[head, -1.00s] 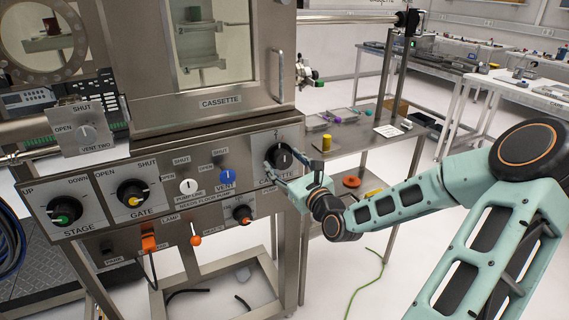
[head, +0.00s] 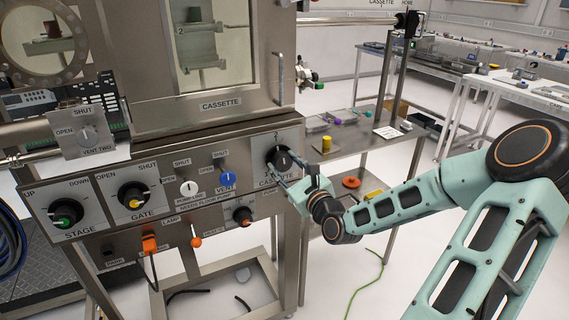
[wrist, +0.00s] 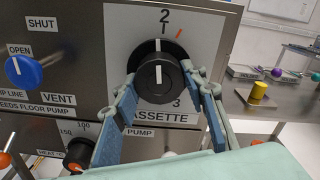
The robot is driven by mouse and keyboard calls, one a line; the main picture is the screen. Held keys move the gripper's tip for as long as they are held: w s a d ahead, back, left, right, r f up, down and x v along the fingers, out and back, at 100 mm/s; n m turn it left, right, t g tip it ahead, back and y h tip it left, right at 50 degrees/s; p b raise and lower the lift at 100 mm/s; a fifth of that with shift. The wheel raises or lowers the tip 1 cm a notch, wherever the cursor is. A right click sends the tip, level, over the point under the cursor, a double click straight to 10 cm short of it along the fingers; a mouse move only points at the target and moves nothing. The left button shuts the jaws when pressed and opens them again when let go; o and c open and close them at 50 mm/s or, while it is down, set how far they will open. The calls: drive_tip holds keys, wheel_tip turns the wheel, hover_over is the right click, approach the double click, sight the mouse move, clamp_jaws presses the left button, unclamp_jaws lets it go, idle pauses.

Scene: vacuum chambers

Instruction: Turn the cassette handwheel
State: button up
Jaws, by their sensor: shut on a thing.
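The cassette handwheel is a black round knob (head: 279,160) on a pale plate marked CASSETTE, at the right end of the front panel. In the wrist view the knob (wrist: 157,82) carries a white line that points up at the numeral 2. An orange mark lies just right of the 2, and a 3 shows at lower right. My gripper (wrist: 160,84) has one finger on each side of the knob and is shut on it. In the head view my gripper (head: 290,172) reaches the knob from the lower right. The finger contact is partly hidden there.
A blue VENT knob (wrist: 23,71) sits to the left. A black knob with an orange mark (head: 242,215) is below left. Above is the CASSETTE window (head: 213,45) with a vertical handle (head: 281,78). A steel side table (head: 345,150) stands to the right.

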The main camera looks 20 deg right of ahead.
drive_tip(key=n+p, duration=0.1)
drive_tip(key=n, duration=0.4)
drive_tip(key=shift+r, duration=0.1)
drive_tip(key=n, duration=0.6)
drive_tip(key=shift+n, duration=0.4)
drive_tip(key=n+b, duration=0.2)
drive_tip(key=n, duration=0.4)
drive_tip(key=n+b, duration=0.3)
drive_tip(key=n, duration=0.2)
drive_tip(key=shift+r+n, duration=0.1)
drive_tip(key=shift+n, duration=0.3)
drive_tip(key=o, duration=1.2)
drive_tip(key=shift+c, duration=0.2)
drive_tip(key=s, duration=0.7)
drive_tip(key=shift+s+d, duration=0.15)
drive_tip(key=shift+s, duration=0.15)
